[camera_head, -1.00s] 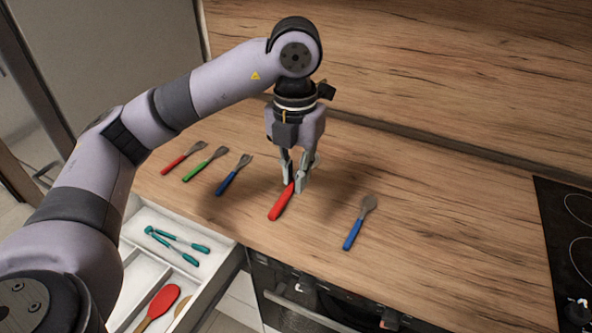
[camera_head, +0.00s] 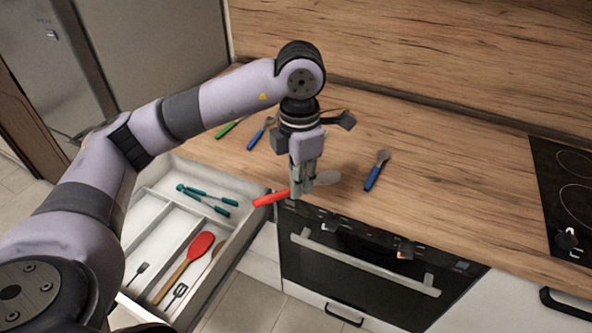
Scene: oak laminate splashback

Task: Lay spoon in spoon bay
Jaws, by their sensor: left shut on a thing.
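My left gripper (camera_head: 302,192) points down and is shut on a spoon with a red handle (camera_head: 268,198). The spoon is held roughly level at the counter's front edge. Its metal bowl (camera_head: 327,178) sticks out to the right and its handle points left toward the drawer. The open drawer (camera_head: 232,262) has white compartments. One holds teal tongs (camera_head: 205,197). Others hold a red-headed utensil with a wooden handle (camera_head: 198,247), a dark fork (camera_head: 139,270) and a dark slotted turner (camera_head: 178,292). I cannot tell which compartment is the spoon bay. My right gripper is out of view.
A blue-handled spoon (camera_head: 376,172) lies on the counter (camera_head: 450,190) right of my gripper. A green-handled utensil (camera_head: 229,128) and a blue-handled one (camera_head: 257,137) lie behind my arm. An oven (camera_head: 350,265) is below the counter; a hob (camera_head: 570,190) is at right.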

